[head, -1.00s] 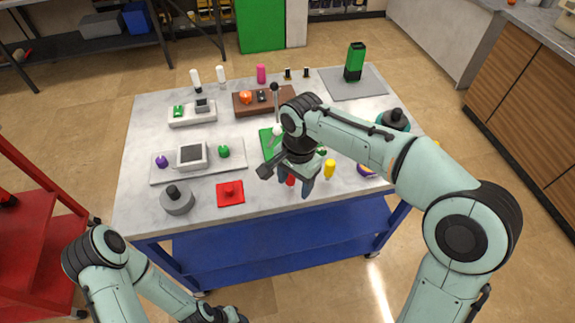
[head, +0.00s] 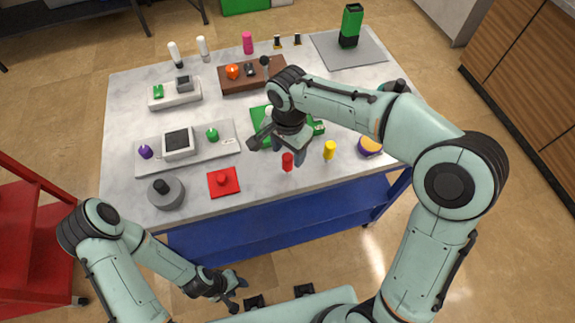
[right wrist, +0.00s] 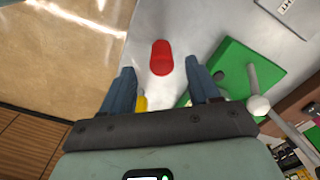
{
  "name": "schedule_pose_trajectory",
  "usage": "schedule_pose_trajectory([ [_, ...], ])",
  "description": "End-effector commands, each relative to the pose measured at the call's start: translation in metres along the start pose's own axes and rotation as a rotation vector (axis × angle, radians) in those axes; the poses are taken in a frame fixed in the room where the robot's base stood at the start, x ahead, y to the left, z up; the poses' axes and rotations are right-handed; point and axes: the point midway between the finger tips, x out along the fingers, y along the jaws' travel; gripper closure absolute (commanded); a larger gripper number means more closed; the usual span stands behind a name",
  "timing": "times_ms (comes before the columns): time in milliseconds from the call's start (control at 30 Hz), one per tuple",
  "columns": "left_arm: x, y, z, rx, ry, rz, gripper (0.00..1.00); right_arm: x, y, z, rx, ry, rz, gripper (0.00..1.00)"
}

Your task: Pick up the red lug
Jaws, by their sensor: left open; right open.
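The red lug (head: 287,161) is a small upright red cylinder near the front edge of the grey-white table (head: 260,192). It also shows in the right wrist view (right wrist: 162,57), just ahead of the gap between my fingers. My right gripper (head: 280,149) is open and empty, close to the lug with its fingers apart. In the right wrist view its two blue-grey fingers (right wrist: 162,78) lie left and right of the lug's line, with nothing held. My left gripper (head: 237,293) is open and empty, low in front of the table.
A yellow cylinder (head: 329,150) stands right of the lug. A red square with a red knob (head: 223,181) lies to the left, beside a grey round part (head: 166,192). A green plate (head: 258,116) lies behind my right gripper. A purple-yellow part (head: 369,146) is further right.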

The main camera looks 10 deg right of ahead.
Motion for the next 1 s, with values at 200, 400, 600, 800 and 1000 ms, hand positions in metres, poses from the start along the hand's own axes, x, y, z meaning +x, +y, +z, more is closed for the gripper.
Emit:
schedule_pose_trajectory([
  [200,-0.001,0.001,-0.001,0.0,0.001,0.0,0.57,0.033,-0.001,0.001,0.0,-0.002,0.004,0.39],
  [400,0.0,0.0,0.0,0.0,0.0,0.0,0.57,0.049,-0.002,0.001,0.0,-0.001,0.001,0.39],
  [600,0.0,0.0,0.0,0.0,0.0,0.0,0.57,0.049,-0.002,0.001,0.0,-0.001,0.0,0.39],
  [800,0.0,0.0,0.0,0.0,0.0,0.0,0.57,0.048,-0.002,0.001,0.0,-0.001,0.0,1.0],
  [1000,0.0,0.0,0.0,0.0,0.0,0.0,0.57,0.048,-0.002,0.001,0.0,0.0,0.0,1.0],
])
